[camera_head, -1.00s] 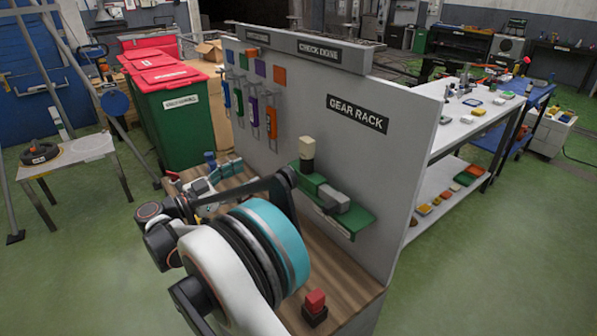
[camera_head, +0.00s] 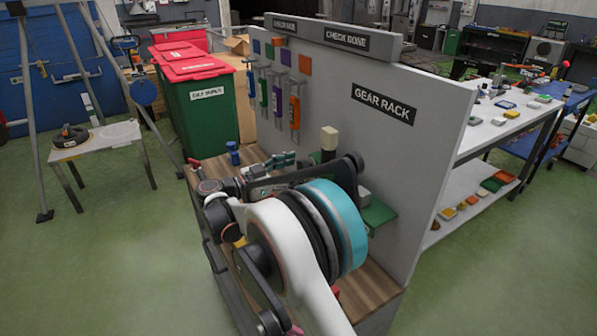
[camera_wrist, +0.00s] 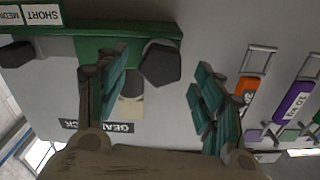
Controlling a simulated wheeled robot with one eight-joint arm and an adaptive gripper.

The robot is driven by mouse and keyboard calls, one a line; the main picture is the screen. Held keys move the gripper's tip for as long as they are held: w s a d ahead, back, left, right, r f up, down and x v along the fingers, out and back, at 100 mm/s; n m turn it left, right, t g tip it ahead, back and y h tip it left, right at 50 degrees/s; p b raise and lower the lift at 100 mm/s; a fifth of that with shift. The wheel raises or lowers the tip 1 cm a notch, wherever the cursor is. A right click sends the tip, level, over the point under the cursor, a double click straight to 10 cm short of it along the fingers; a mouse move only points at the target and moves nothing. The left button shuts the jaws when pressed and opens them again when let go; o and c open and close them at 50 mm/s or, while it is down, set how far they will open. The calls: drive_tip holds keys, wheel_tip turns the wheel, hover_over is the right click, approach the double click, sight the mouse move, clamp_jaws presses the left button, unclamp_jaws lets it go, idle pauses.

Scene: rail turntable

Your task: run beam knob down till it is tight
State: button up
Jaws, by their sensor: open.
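My gripper (camera_wrist: 160,92) is open and empty, its teal-padded fingers spread wide before the gear rack panel. In the head view its fingertips (camera_head: 282,160) show small beyond my arm, above the wooden bench top. In the wrist view, which is upside down, a dark many-sided knob-like piece (camera_wrist: 161,64) appears between the fingers, by the green shelf (camera_wrist: 95,50). A cream block (camera_wrist: 130,106) is partly behind the left finger; it also stands upright in the head view (camera_head: 329,138). I cannot tell whether the dark piece is the beam knob. No contact is visible.
The grey panel (camera_head: 445,140) rises behind the bench. Coloured tools, including a purple one (camera_head: 277,100), hang at its left. A stool (camera_head: 95,147) with a dark round device (camera_head: 70,137) stands left, by a metal frame. Green floor lies open at left.

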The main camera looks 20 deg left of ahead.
drive_tip(key=shift+w+d, duration=0.5)
drive_tip(key=shift+w, duration=0.05)
drive_tip(key=c, duration=1.1)
drive_tip(key=shift+m, duration=0.3)
drive_tip(key=m, duration=0.5)
drive_tip(key=shift+s+d, duration=0.1)
drive_tip(key=m, duration=0.6)
drive_tip(key=shift+f+m, duration=0.2)
drive_tip(key=shift+m, duration=0.2)
drive_tip(key=m, duration=0.5)
drive_tip(key=shift+s+f, duration=0.1)
drive_tip(key=shift+f, duration=0.05)
drive_tip(key=m, duration=0.6)
drive_tip(key=shift+f, duration=0.15)
drive_tip(key=shift+m, duration=0.3)
